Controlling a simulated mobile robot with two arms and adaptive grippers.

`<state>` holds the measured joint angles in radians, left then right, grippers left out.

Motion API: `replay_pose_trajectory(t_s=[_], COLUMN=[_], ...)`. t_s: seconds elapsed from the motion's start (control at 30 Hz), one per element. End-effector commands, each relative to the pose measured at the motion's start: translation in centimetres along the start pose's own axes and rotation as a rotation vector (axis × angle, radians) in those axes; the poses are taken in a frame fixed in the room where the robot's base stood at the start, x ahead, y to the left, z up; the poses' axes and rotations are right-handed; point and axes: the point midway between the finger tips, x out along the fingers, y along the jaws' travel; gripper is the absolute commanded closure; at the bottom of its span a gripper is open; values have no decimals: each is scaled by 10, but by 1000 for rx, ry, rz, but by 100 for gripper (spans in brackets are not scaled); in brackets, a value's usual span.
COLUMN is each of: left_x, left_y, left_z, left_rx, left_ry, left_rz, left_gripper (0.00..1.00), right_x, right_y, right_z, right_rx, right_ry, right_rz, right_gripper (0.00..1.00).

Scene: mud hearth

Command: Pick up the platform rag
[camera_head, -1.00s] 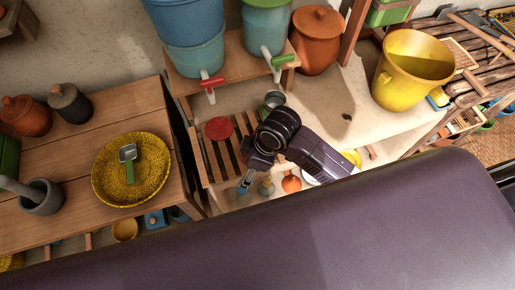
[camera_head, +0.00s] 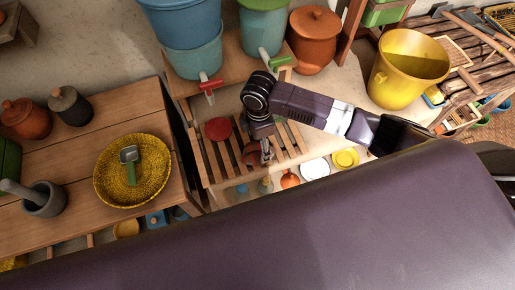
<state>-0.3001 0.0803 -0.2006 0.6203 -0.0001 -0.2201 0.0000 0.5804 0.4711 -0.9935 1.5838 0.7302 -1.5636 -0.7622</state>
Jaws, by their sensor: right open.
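A dull reddish, soft-looking thing (camera_head: 253,154) lies on the slatted wooden platform (camera_head: 208,158). It may be the platform rag, but it is small and partly covered by my gripper. My right gripper (camera_head: 266,158) is open just at its right side, pointing down over the slats. I cannot tell whether the fingers touch it. A flat red round piece (camera_head: 218,129) lies on the same platform, to the left. My left gripper is not in view.
Blue (camera_head: 194,60) and green (camera_head: 263,28) tapped containers stand on a raised shelf behind the platform. A yellow bucket (camera_head: 405,75) stands right, beyond my arm. A yellow basket (camera_head: 115,190) sits on the left table. A white plate (camera_head: 315,168) lies low on the right.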

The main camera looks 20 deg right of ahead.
Motion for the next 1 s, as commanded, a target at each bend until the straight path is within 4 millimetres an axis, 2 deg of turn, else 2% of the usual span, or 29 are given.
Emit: replay_pose_trajectory(t_s=[0.07, 0.23, 0.5, 0.9, 1.0], left_x=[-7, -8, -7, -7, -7], left_y=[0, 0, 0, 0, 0], left_z=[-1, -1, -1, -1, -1], left_rx=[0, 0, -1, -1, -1], left_ry=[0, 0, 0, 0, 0], left_rz=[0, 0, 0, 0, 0], left_gripper=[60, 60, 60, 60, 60], right_x=[9, 29, 32, 32, 32], right_y=[1, 1, 2, 2, 2], right_z=[0, 0, 0, 0, 0], right_rx=[2, 1, 0, 0, 0], right_ry=[-1, -1, 0, 0, 0], right_rz=[-2, 0, 2, 2, 2], right_gripper=[30, 30, 32, 75, 75])
